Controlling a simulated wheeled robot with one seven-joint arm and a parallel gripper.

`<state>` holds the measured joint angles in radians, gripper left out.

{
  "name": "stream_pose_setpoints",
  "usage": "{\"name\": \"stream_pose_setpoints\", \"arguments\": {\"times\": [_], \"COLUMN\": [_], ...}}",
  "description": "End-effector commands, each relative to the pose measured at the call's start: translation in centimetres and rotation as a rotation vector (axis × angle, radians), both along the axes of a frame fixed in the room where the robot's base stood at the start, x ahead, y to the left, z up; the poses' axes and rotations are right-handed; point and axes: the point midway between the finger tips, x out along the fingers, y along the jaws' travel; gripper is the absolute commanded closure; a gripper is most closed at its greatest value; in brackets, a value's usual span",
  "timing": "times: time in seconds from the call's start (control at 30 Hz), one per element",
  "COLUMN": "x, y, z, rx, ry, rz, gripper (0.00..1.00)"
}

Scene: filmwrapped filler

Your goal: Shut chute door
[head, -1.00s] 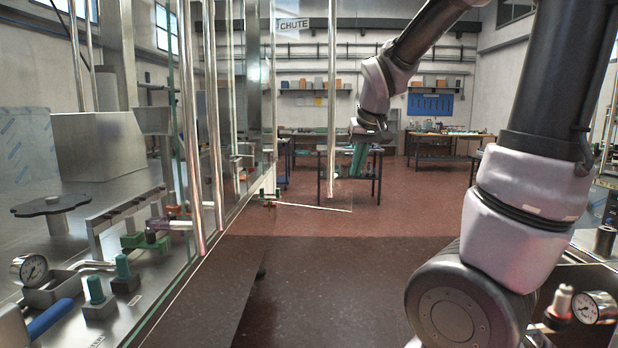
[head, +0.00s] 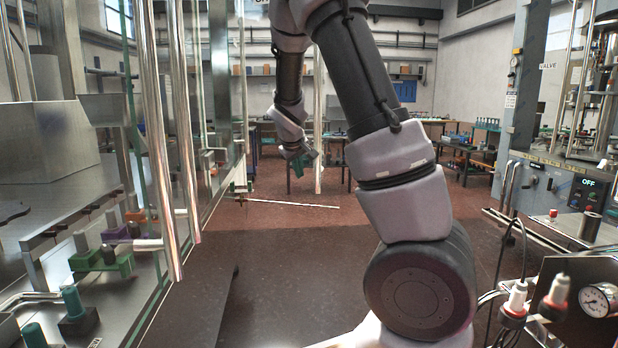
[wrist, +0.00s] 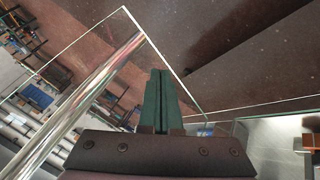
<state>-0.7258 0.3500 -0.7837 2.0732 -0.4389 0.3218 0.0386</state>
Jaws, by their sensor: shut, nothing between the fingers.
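The chute door is a clear glass panel standing open, with its pale bottom edge (head: 290,204) reaching right from the left-hand machine's frame. Its upright chrome handle bar (head: 319,130) stands near the outer side. In the wrist view the glass panel (wrist: 112,42) and the chrome bar (wrist: 85,92) lie left of my fingers. My gripper (head: 302,172) shows small in the head view, just left of the handle's lower part. Its green fingers (wrist: 158,75) are together and empty in the wrist view. I cannot tell whether they touch the glass.
More chrome bars (head: 184,120) stand along the near left machine. Its steel counter (head: 60,205) carries coloured clamps. A valve station (head: 560,190) with gauges and cables stands at the right. The red-brown floor (head: 290,235) is open, with workbenches at the back.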

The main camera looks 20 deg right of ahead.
Motion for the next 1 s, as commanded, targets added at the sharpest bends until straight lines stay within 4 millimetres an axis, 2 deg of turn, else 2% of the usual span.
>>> {"name": "stream_pose_setpoints", "arguments": {"times": [0.2,0.33,0.53,1.0], "x": [2.2,2.7,3.3,3.4], "y": [-1.7,-3.3,-4.7,-5.0], "z": [-3.5,-3.2,-3.2,-3.2], "rx": [0.000,0.003,0.001,0.001], "ry": [0.002,-0.001,0.000,0.000], "rz": [-0.005,-0.005,-0.003,0.000], "gripper": [1.00,1.00,1.00,1.00]}}
